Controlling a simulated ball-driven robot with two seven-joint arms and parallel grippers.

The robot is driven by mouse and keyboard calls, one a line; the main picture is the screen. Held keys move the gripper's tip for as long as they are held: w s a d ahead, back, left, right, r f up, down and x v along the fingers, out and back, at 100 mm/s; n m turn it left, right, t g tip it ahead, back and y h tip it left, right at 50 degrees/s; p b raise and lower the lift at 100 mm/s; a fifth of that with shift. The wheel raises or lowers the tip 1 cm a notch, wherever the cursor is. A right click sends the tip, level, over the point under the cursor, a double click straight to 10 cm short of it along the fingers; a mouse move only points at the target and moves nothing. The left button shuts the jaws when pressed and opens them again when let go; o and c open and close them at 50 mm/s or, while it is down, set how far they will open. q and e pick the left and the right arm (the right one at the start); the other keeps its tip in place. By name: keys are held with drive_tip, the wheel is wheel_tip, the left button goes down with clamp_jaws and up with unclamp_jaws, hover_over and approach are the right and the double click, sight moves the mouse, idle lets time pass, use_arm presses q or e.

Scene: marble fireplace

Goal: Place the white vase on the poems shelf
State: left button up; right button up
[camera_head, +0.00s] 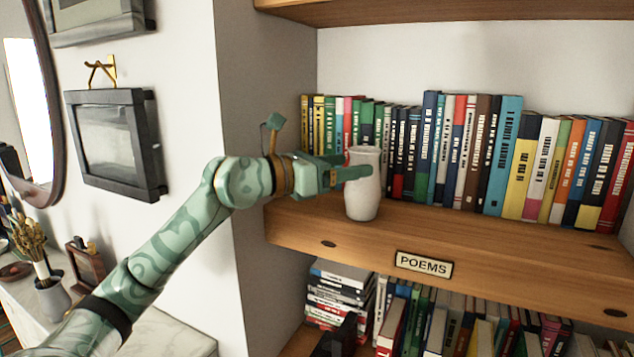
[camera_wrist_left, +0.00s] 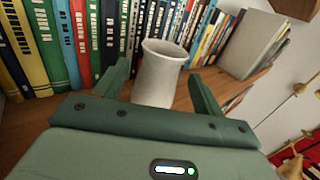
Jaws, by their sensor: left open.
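The white vase (camera_head: 362,196) stands upright on the wooden poems shelf (camera_head: 480,237), near its left end and in front of the books. The label "POEMS" (camera_head: 424,264) is on the shelf's front edge below and right of the vase. My left gripper (camera_head: 350,168) is open at the vase's upper part. In the left wrist view the vase (camera_wrist_left: 158,78) rises between the two open fingers, a little beyond their base. I cannot tell whether a finger touches it. The right gripper is not in view.
A row of upright books (camera_head: 450,150) fills the shelf behind the vase. Bare shelf lies in front of them to the right. A grey side wall (camera_head: 265,110) bounds the shelf at left. A framed picture (camera_head: 115,143) hangs near my left arm. More books (camera_head: 460,320) stand below.

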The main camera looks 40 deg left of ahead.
use_arm(q)
drive_tip(key=b+v, duration=0.4)
drive_tip(key=v, duration=0.3)
drive_tip(key=shift+s, duration=0.4)
drive_tip(key=shift+a, duration=0.1)
